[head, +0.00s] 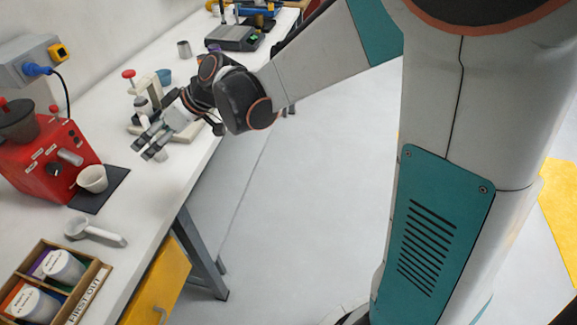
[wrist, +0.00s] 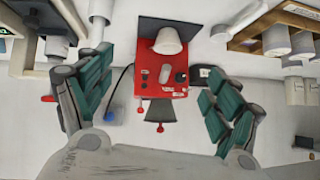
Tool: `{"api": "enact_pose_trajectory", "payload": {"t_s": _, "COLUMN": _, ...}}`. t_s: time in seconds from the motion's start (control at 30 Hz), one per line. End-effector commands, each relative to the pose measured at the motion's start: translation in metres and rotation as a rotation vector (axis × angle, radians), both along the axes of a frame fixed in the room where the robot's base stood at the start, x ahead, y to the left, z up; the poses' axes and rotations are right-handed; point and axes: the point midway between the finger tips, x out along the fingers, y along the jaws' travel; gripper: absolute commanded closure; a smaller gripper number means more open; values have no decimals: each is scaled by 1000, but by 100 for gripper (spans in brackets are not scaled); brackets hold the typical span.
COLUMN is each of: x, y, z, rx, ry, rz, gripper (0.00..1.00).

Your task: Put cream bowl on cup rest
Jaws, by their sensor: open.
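The cream bowl (head: 93,178) stands upright at the front of the red machine (head: 55,155), over the dark flat mat (head: 100,193). This mat is the likely cup rest. The bowl also shows in the wrist view (wrist: 168,40), between the mat (wrist: 180,24) and the machine (wrist: 160,75). I cannot tell whether its whole base rests on the mat. My gripper (head: 143,150) is open and empty, above the bench and to the right of the bowl, apart from it. In the wrist view my spread fingers (wrist: 153,68) frame the machine and bowl.
A white scoop (head: 95,233) lies in front of the mat. A wooden box (head: 88,285) with white-lidded jars is at the near edge. A cream lever stand (head: 146,105) is behind my gripper, with a blue cup (head: 164,76) and a grey cup (head: 184,49) beyond.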

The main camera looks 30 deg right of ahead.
Motion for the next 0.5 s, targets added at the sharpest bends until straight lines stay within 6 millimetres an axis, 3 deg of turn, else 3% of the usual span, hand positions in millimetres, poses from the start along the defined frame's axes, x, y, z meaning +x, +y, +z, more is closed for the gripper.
{"api": "enact_pose_trajectory", "payload": {"t_s": 0.2, "x": -53, "y": -53, "z": 24, "rx": -79, "ry": 78, "rz": -186, "gripper": 17}}
{"api": "enact_pose_trajectory", "payload": {"t_s": 0.5, "x": -132, "y": -125, "z": 35, "rx": -166, "ry": 146, "rz": -460, "gripper": 17}}
